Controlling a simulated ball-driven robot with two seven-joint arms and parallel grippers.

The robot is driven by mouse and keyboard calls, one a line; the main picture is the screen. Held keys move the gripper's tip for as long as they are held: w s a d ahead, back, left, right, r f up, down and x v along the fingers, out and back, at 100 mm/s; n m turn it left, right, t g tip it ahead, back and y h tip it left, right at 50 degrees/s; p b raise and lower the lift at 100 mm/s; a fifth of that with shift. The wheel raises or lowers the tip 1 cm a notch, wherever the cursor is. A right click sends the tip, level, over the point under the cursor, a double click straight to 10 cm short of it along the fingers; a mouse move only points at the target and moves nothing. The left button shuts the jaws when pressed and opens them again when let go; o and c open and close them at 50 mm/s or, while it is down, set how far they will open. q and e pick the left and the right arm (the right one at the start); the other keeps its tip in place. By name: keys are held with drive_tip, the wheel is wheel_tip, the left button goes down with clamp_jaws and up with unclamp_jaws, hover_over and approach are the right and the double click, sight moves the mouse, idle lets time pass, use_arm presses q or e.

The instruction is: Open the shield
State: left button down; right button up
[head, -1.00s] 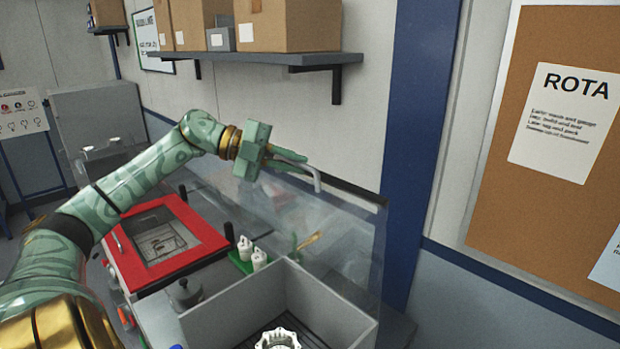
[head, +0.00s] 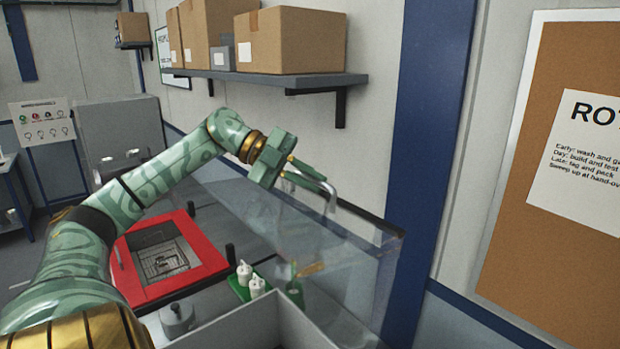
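The shield (head: 365,265) is a clear, slanted panel with a dark top edge, standing in front of the wall over the bench. A grey bent handle (head: 331,203) sits near its top edge. My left gripper (head: 316,180) reaches in from the left, with one finger above and one below the handle bar; it looks shut on the handle, though the fingers hide part of the bar. My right gripper is not in view.
A red-framed window unit (head: 206,254) lies below my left arm. White bottles stand in a green tray (head: 238,290), beside a grey bin (head: 235,325). A shelf (head: 260,78) with cardboard boxes (head: 297,40) hangs above. A corkboard (head: 535,230) is at right.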

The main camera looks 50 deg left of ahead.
use_arm(q)
drive_tip(key=c, duration=1.5)
unclamp_jaws()
drive_tip(key=shift+f, duration=0.4)
drive_tip(key=shift+c, duration=0.2)
drive_tip(key=shift+o, duration=0.3)
drive_tip(key=shift+w+r, duration=0.1)
drive_tip(key=shift+w, duration=0.1)
drive_tip(key=shift+s+r, duration=0.1)
drive_tip(key=b+v, duration=0.4)
drive_tip(key=v, duration=1.1)
drive_tip(key=shift+a+b, duration=0.2)
drive_tip(key=shift+b, duration=0.2)
drive_tip(key=shift+s+a+r, duration=0.25)
drive_tip(key=shift+a+r, duration=0.05)
drive_tip(key=shift+a, duration=0.1)
